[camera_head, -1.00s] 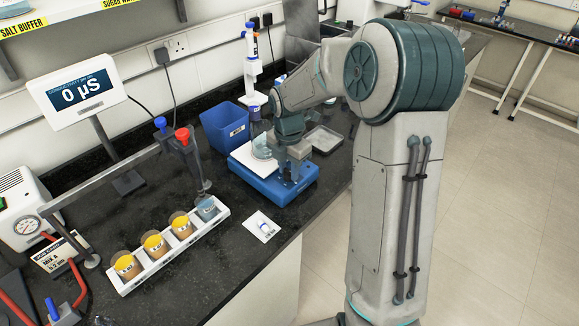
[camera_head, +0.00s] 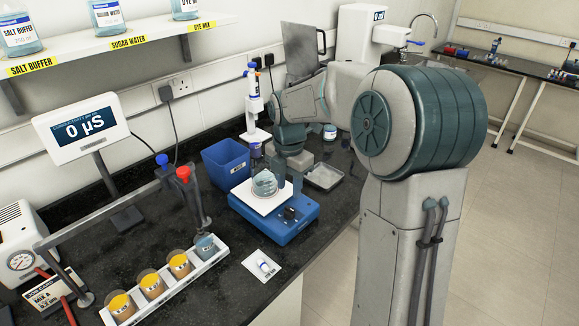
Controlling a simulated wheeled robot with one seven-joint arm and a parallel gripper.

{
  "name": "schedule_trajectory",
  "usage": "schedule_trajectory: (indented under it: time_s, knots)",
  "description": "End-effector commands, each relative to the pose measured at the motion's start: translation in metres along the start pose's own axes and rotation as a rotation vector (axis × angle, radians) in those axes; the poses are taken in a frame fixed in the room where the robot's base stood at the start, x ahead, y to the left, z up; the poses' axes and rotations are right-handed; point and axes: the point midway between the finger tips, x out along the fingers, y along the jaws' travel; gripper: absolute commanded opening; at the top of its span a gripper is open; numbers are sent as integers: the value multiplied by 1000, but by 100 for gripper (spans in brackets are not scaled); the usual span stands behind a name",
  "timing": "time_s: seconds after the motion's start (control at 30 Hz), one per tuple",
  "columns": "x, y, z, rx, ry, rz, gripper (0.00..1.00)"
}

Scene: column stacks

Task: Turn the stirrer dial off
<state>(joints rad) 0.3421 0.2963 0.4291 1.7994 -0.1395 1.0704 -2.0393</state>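The stirrer (camera_head: 268,226) is a blue box with a white top plate on the black bench. A beaker of pale liquid (camera_head: 264,183) stands on the plate. The dark stirrer dial (camera_head: 291,213) is on the blue front part, uncovered; its setting is too small to read. My gripper (camera_head: 290,182) points down at the right rear of the stirrer, behind the dial and right of the beaker. It looks apart from the dial. Its fingers are small and partly hidden, so I cannot tell whether they are open.
A blue bin (camera_head: 226,162) stands left of the stirrer, with a pipette on a stand (camera_head: 254,105) behind. A white rack of cups (camera_head: 176,284) lies at front left. A white card with a small vial (camera_head: 262,265) lies in front. A grey tray (camera_head: 323,177) is at right.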

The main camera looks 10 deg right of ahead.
Motion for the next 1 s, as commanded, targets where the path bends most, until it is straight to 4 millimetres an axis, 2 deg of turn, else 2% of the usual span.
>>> schedule_trajectory:
  time_s: [0.1, 0.33, 0.5, 0.83, 1.0]
  knots:
    - [-26, 0, 2, 1, -4, 4, 37]
    - [-58, 0, 2, 2, -2, 3, 37]
    - [-65, 0, 2, 2, -2, 2, 37]
    - [-65, -2, 0, 20, -5, 1, 37]
    - [-70, -19, -16, 210, -39, 9, 37]
